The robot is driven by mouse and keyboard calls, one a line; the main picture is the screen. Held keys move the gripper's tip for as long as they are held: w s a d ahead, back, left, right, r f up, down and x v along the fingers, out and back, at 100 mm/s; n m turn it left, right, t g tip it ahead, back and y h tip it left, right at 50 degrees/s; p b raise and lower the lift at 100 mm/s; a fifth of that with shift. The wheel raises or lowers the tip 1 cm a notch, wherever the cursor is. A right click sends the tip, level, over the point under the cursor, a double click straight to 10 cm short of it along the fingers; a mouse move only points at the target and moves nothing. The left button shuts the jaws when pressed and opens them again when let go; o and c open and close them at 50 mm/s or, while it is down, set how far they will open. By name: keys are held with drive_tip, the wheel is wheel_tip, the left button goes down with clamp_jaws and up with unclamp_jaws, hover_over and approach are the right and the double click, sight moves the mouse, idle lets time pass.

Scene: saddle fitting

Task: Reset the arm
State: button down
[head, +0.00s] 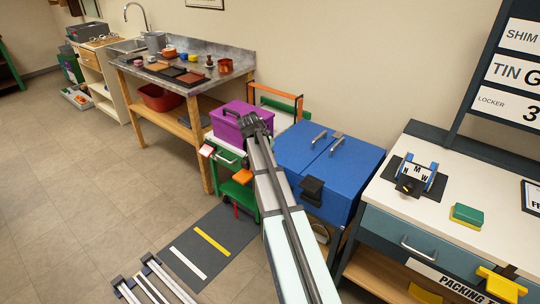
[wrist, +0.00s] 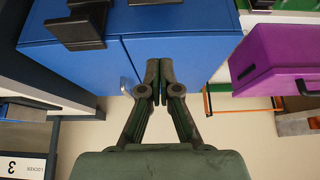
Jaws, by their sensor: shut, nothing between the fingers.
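My gripper (head: 256,124) is at the end of my outstretched arm, in front of the purple box and left of the blue chest in the head view. In the wrist view my gripper (wrist: 160,82) has its two dark fingers together, with nothing between them. The blue chest (head: 318,165) is closed, with metal handles on top and a dark latch on its front. It fills the upper left of the wrist view (wrist: 75,60). Whether the fingers touch anything is not clear.
The purple box (head: 230,122) stands on a green cart (head: 232,181). A workbench (head: 205,82) with small items is behind left. Open floor (head: 90,190) lies left.

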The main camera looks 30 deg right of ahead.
drive_tip(key=s+a+f+n+g+y, duration=0.1)
drive_tip(key=s+a+f+n, duration=0.2)
drive_tip(key=s+a+f, duration=0.55)
drive_tip(key=s+a+f+n+g+y, duration=0.15)
drive_tip(key=s+a+f+n, duration=0.35)
drive_tip(key=f, duration=0.6)
drive_tip(key=s+a+f+n+g+y, duration=0.15)
drive_tip(key=s+a+f, duration=0.25)
drive_tip(key=s+f, duration=0.45)
drive_tip(key=s+a+f+n+g, duration=0.1)
drive_tip(key=s+a+f, duration=0.2)
drive_tip(key=s, duration=0.7)
drive_tip(key=s+a+f+n+g+y, duration=0.1)
drive_tip(key=s+a+f, duration=0.3)
drive_tip(key=s, duration=0.7)
drive_tip(key=s+a+f+n+g, duration=0.2)
drive_tip(key=s+f, duration=0.5)
drive_tip(key=s, duration=0.4)
drive_tip(key=shift+s+a+g+y+p, duration=0.15)
drive_tip(key=shift+a+g+y+p, duration=0.2)
drive_tip(key=shift+a+g, duration=0.35)
